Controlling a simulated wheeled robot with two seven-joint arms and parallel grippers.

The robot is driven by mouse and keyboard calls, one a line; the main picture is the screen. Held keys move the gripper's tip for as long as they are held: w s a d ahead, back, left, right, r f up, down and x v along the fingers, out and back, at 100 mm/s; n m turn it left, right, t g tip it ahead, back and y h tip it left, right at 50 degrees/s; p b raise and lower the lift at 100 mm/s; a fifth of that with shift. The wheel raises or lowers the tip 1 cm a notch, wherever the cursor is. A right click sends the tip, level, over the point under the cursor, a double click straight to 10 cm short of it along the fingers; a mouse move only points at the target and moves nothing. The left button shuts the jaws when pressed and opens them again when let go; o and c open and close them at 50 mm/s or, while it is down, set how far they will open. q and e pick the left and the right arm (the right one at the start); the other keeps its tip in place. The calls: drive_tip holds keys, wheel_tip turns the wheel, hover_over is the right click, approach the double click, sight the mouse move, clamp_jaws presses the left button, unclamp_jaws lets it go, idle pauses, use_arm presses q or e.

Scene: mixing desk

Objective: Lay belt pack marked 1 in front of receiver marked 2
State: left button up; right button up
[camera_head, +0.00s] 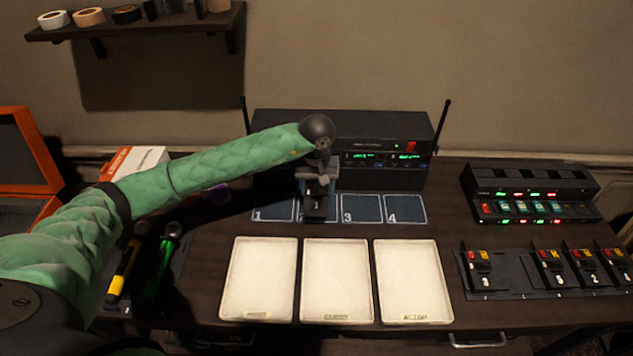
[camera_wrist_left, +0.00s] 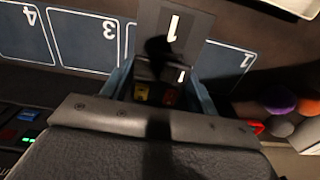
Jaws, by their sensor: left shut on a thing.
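My left gripper (camera_head: 317,195) is shut on a dark belt pack (camera_head: 318,207) at the numbered blue squares before the receiver rack. In the left wrist view the belt pack (camera_wrist_left: 172,30) shows a large white 1, between the blue fingers of the gripper (camera_wrist_left: 160,85). The square marked 2 (camera_wrist_left: 228,60) is partly covered by pack and gripper; I cannot tell whether the pack touches it. The receiver rack (camera_head: 385,180) has green displays; my arm and gripper hide its left part, and receiver numbers are not readable. My right gripper is not in view.
Three pale trays (camera_head: 336,280) lie in front of the squares. A dark holder (camera_head: 515,290) with several belt packs is at right, below a charger (camera_head: 530,195). Two microphones (camera_head: 160,265) lie at left. Squares 3 (camera_head: 361,208) and 4 (camera_head: 404,208) are bare.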

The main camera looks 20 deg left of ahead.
use_arm(q)
drive_tip(key=shift+w+f, duration=0.25)
drive_tip(key=shift+f, duration=2)
drive_tip(key=shift+f+b, duration=0.5)
drive_tip(key=shift+b, duration=0.15)
drive_tip(key=shift+f+b, duration=0.35)
drive_tip(key=shift+f, duration=0.2)
drive_tip(key=shift+b, duration=0.35)
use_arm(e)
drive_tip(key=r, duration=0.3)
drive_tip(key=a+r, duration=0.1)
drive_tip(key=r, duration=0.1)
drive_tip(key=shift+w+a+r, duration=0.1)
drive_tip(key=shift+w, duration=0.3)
use_arm(q)
drive_tip(key=shift+b, duration=0.95)
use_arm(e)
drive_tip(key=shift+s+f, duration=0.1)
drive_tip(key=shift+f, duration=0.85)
